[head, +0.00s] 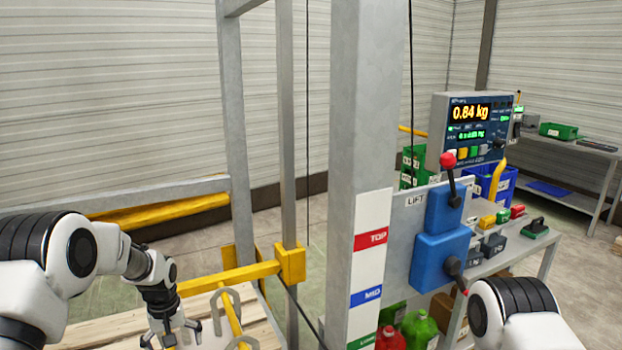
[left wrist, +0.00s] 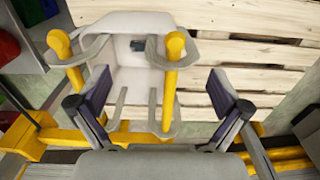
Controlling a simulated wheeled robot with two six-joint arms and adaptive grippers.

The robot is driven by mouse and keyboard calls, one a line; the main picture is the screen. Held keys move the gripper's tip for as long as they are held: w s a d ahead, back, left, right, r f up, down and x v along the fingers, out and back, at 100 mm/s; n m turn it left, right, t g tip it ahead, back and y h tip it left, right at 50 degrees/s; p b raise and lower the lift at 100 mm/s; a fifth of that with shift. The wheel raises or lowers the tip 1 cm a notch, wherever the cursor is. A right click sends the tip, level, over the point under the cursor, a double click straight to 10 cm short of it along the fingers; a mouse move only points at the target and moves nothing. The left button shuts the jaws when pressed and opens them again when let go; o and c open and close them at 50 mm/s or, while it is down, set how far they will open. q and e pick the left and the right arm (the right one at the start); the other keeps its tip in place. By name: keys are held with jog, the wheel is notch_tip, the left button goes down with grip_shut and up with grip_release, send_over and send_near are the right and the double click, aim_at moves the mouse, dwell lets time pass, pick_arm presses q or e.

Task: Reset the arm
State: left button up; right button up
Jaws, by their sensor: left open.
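My left arm comes in from the left in the head view. Its gripper (head: 172,338) points down over the wooden slats, just left of grey hooked pieces (head: 218,300) on a yellow bar. In the left wrist view the left gripper (left wrist: 160,85) is open and its fingers are spread apart. A grey bracket-like piece (left wrist: 130,92) with two yellow posts (left wrist: 174,75) shows between and beyond the fingers. I see no object held, and contact cannot be told. Of my right arm only a white and black link shows at the bottom right of the head view; its gripper is out of view.
A grey post (head: 358,130) with TOP and MID labels stands at the centre. A blue lever box (head: 440,258) with red knobs and a display reading 0.84 kg (head: 470,125) are right of it. Yellow beams (head: 225,280) cross near my left gripper. Wooden slats (left wrist: 250,60) lie below.

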pick_arm(q)
jog(key=s+d+f+m+b, duration=0.15)
jog(key=s+f+b, duration=0.35)
jog(key=s+f, duration=0.55)
jog(key=s+d+f+m+b, duration=0.15)
jog(key=s+f+b, duration=0.5)
jog(key=f, duration=0.65)
jog(key=s+d+f+b, duration=0.2)
jog(key=s+f+b, duration=0.3)
jog(key=s+f, duration=0.6)
jog(key=s+d+f+m+b, duration=0.15)
jog(key=s+f+b, duration=0.35)
jog(key=s, duration=0.5)
notch_tip(320, 180, up, 15)
jog(key=p, duration=1.4)
jog(key=shift+a, duration=0.25)
